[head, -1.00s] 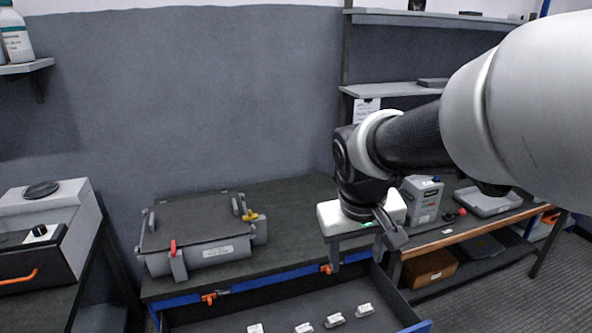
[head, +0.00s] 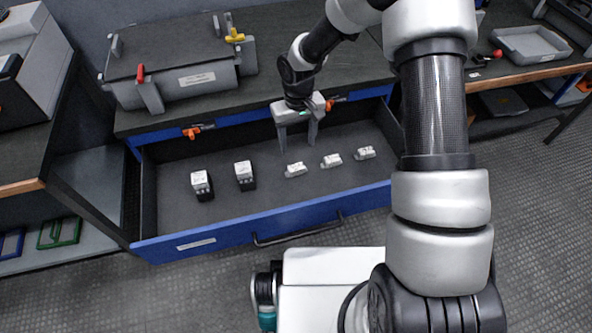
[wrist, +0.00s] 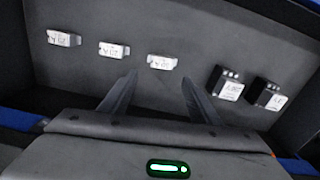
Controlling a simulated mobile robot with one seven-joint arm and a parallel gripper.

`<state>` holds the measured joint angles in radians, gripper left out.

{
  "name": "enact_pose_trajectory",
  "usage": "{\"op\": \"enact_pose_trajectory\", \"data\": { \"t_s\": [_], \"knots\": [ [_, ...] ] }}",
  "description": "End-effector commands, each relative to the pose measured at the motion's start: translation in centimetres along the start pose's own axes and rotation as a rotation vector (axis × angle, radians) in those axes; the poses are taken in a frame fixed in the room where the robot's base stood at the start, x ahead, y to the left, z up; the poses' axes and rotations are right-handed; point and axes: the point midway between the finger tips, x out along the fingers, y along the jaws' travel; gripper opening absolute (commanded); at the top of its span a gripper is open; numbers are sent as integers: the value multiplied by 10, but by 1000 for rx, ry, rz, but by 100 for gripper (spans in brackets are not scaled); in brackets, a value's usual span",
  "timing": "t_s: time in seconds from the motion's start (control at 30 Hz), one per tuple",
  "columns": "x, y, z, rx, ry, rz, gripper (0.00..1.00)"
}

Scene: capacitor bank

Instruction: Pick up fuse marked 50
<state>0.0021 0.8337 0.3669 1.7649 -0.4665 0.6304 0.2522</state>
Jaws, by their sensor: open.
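Three small white fuses lie in a row in the open drawer, seen in the head view: a left one (head: 296,170), a middle one (head: 331,161) and a right one (head: 364,153). In the wrist view the row is reversed: the head view's left fuse (wrist: 162,62) is nearest the jaws, then the middle one (wrist: 114,49) and the far one (wrist: 64,38). Their printed markings are too small and blurred to read surely, so I cannot tell which is marked 50. My gripper (head: 298,146) is open and empty, pointing down over the drawer, just behind the left white fuse.
Two black blocks with white labels (head: 201,185) (head: 245,175) stand in the left of the blue-fronted drawer (head: 270,226). A grey lidded box (head: 180,75) sits on the bench behind. The drawer's walls surround the fuses; its front floor is bare.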

Motion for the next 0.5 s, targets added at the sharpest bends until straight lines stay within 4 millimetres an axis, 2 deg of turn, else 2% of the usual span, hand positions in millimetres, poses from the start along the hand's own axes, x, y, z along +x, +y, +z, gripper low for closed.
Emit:
{"op": "enact_pose_trajectory", "data": {
  "t_s": [0.03, 0.2, 0.5],
  "knots": [
    [15, 0, 1, 0, -2, -1, 56],
    [45, 0, 1, 0, -1, 0, 56],
    [63, -1, 0, 0, 0, 0, 56]
  ]
}}
